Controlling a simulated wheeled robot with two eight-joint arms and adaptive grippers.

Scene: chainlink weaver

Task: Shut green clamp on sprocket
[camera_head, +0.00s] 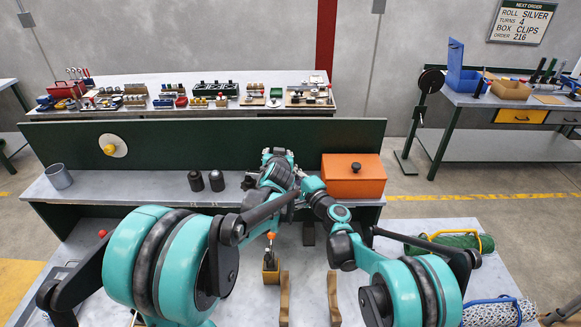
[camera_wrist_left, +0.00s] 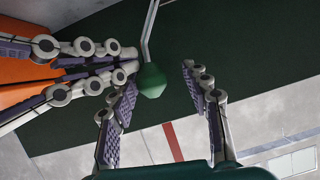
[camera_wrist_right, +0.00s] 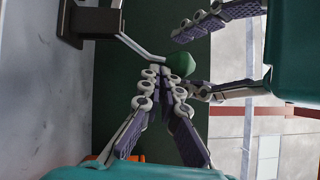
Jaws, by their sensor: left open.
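A green knob (camera_wrist_left: 152,80) sits on the end of a thin bent metal lever (camera_wrist_left: 149,35). My left gripper (camera_wrist_left: 158,77) is open, with one finger on each side of the knob in the left wrist view; whether it touches cannot be told. In the right wrist view the knob (camera_wrist_right: 180,63) and lever (camera_wrist_right: 142,48) reach out from a dark bracket (camera_wrist_right: 92,22). My right gripper (camera_wrist_right: 160,72) has its fingertips together close beside the knob, with nothing visible between them. In the head view my arms hide the clamp, and I cannot make out the sprocket.
An orange box (camera_head: 354,178) stands just right of the grippers, before the dark green back panel (camera_head: 215,138). Dark cylinders (camera_head: 206,181) and a grey cup (camera_head: 59,176) stand on the shelf to the left.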

